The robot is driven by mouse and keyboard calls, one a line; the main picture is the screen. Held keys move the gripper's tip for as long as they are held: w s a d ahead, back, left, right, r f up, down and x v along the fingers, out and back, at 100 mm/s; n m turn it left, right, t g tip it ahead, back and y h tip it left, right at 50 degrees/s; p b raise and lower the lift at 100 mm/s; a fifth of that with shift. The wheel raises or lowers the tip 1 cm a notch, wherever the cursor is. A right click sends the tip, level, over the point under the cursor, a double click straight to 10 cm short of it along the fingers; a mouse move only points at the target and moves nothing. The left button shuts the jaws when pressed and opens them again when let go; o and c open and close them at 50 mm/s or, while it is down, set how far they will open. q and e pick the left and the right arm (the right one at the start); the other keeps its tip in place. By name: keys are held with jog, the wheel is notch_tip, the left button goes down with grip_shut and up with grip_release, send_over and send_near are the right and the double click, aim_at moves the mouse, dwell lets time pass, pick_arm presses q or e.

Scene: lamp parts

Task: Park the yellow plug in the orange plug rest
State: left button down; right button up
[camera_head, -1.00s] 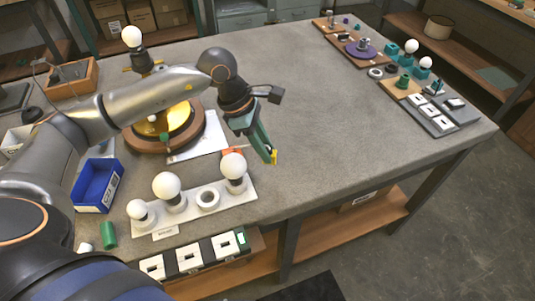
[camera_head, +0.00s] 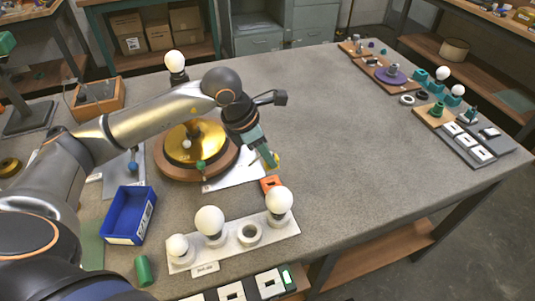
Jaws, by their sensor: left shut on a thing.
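The yellow plug (camera_head: 276,159) shows as a small yellow piece at the tips of my left gripper (camera_head: 270,158). The gripper is shut on it and points down to the right, above the table. The orange plug rest (camera_head: 271,184) lies on the table just below the plug in the picture, between a white sheet and the white bulb tray. The plug and the rest look apart; the exact height between them I cannot tell. The rest's slot is too small to make out. My right gripper is not in view.
A white tray (camera_head: 244,255) with several bulbs stands just in front of the rest. A blue bin (camera_head: 129,215) is at left. The table's middle right is clear.

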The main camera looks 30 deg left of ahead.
aim_at(266, 166)
pick_arm(q)
jog(key=shift+f+b, duration=1.5)
jog(key=shift+f, duration=0.95)
jog(key=c, duration=1.2)
grip_release()
grip_shut()
jog(key=shift+f+b, duration=1.05)
jog(key=shift+b, duration=0.2)
jog(key=o, duration=0.6)
grip_release()
